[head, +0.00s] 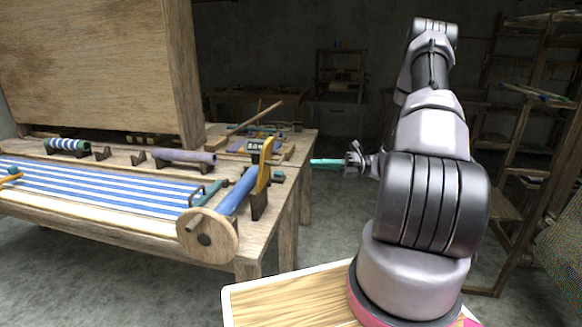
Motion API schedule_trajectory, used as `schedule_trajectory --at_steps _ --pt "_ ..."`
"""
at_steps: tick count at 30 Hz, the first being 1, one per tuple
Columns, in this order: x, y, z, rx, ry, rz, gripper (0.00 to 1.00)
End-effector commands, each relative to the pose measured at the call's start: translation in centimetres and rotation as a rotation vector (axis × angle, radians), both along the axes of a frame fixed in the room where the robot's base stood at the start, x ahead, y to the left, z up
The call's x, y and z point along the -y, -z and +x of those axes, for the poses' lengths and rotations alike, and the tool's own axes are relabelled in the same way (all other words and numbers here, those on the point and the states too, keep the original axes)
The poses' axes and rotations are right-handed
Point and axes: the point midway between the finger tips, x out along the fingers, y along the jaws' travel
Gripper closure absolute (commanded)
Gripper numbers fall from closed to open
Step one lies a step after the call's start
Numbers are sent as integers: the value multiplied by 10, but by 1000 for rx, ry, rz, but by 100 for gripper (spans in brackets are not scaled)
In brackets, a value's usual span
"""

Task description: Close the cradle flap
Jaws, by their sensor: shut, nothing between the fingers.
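The yellow flap (265,163) stands raised at the right end of the loom, tilted a little, above a dark cradle block (259,204). A blue roll (238,192) lies beside it, its far end close to the flap. My gripper (316,162) points left with its teal fingers together and empty. It is in the air to the right of the flap, apart from it, near the table's right edge. The flap's hinge is too small to make out.
A round wooden disc (207,237) is at the loom's front corner. Blue-and-white striped cloth (100,188) spans the loom. A purple roll (186,156) and a small display box (256,145) lie further back. A tall wooden panel (95,60) rises at left.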

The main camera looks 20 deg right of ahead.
Motion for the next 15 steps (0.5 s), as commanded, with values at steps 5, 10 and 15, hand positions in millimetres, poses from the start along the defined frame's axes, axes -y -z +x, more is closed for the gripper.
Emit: schedule_trajectory --at_steps 5,10,15 --pt "30 52 11 -211 155 235 100" --pt "45 79 14 -311 233 364 100" --pt "45 83 18 -334 251 396 100"
